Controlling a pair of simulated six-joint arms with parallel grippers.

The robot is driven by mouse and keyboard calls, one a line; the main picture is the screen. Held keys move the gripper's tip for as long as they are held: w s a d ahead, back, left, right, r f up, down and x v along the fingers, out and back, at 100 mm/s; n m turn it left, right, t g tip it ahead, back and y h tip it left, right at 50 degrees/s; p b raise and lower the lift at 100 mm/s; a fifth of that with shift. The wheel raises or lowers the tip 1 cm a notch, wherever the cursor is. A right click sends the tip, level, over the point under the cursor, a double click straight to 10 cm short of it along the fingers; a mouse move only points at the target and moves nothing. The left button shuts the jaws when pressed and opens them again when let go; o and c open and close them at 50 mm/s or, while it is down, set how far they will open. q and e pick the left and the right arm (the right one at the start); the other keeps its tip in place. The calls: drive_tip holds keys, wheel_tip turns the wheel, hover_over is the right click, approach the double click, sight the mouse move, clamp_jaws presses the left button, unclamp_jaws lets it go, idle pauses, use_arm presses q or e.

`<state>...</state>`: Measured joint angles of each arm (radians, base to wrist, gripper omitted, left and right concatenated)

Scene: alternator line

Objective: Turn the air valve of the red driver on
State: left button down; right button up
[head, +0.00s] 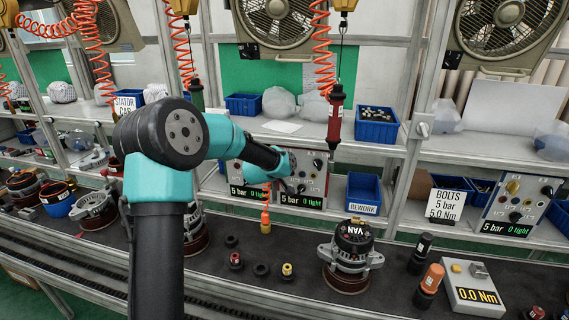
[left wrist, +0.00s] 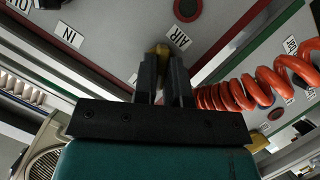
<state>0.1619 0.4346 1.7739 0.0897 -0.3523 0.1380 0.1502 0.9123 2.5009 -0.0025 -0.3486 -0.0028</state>
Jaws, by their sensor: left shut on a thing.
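The red driver (head: 336,118) hangs upright from a cable above the shelf. Below it stands a grey control panel (head: 314,180) with black knobs and a "5 bar 0 tight" display. My left arm reaches in front of this panel, and its wrist hides part of it in the head view. In the left wrist view, my left gripper (left wrist: 162,62) is shut on a small yellow valve handle (left wrist: 161,49) beside the "AIR" label (left wrist: 179,38). The handle is mostly hidden between the fingers, so its angle cannot be told. My right gripper is not in view.
An orange coiled hose (left wrist: 255,88) runs close beside the fingers. A second panel (head: 515,203) with a yellow valve stands at the right. Blue bins (head: 364,193) line the shelf. An alternator (head: 350,254) and a torque meter (head: 473,287) stand in front on the bench.

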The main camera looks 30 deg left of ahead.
use_arm(q)
drive_tip(key=shift+w+d+r+m+g+y, duration=0.1)
drive_tip(key=shift+m+g+y, duration=0.15)
drive_tip(key=shift+m+y, duration=0.55)
drive_tip(key=shift+d+m+g+y, duration=0.1)
drive_tip(key=shift+m+g+y, duration=0.25)
drive_tip(key=shift+m, duration=0.75)
drive_tip(key=shift+m+y, duration=0.25)
drive_tip(key=shift+m, duration=0.05)
drive_tip(key=c, duration=1.2)
unclamp_jaws()
drive_tip(key=v, duration=1.7)
drive_tip(key=shift+s+r, duration=0.1)
drive_tip(key=shift+s, duration=0.1)
